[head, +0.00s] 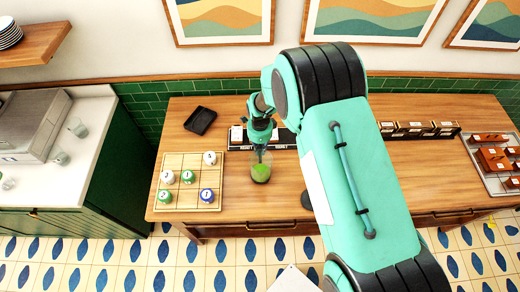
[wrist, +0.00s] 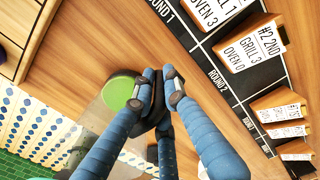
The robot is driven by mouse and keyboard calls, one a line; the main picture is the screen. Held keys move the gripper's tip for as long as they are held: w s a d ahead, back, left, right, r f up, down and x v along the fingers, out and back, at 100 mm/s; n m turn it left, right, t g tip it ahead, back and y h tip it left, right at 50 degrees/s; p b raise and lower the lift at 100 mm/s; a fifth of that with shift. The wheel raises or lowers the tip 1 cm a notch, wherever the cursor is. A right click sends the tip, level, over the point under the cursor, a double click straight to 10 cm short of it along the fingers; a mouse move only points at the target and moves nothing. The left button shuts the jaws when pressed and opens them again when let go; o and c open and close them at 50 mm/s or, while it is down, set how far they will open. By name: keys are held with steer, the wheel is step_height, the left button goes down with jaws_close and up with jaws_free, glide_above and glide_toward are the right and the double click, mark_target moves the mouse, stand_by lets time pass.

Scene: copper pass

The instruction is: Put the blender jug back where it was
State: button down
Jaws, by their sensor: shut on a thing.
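The blender jug (head: 261,173) is clear, with green contents, and is over the wooden table between the numbered grid board and my arm. In the wrist view its green round (wrist: 119,92) shows beside my fingers, and its clear wall is hard to make out. My gripper (head: 261,150) reaches down to the jug from above. In the wrist view my gripper (wrist: 158,100) is shut on a dark part at the jug's side, which looks like its handle. I cannot tell whether the jug touches the table.
A grid board (head: 165,198) with numbered pieces lies left of the jug. A black tray (head: 200,120) and a black ticket strip (head: 284,139) lie behind. A dark round thing (head: 306,200) is partly hidden by my arm. Card holders (head: 418,129) stand at right.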

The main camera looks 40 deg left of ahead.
steer(key=shift+f, duration=0.1)
steer(key=c, duration=2.2)
jaws_free()
steer(key=shift+f, duration=0.1)
steer(key=o, duration=0.4)
steer(key=shift+o, duration=0.2)
step_height(320, 180, up, 12)
steer(key=shift+r+b, duration=0.2)
steer(key=shift+b, duration=0.65)
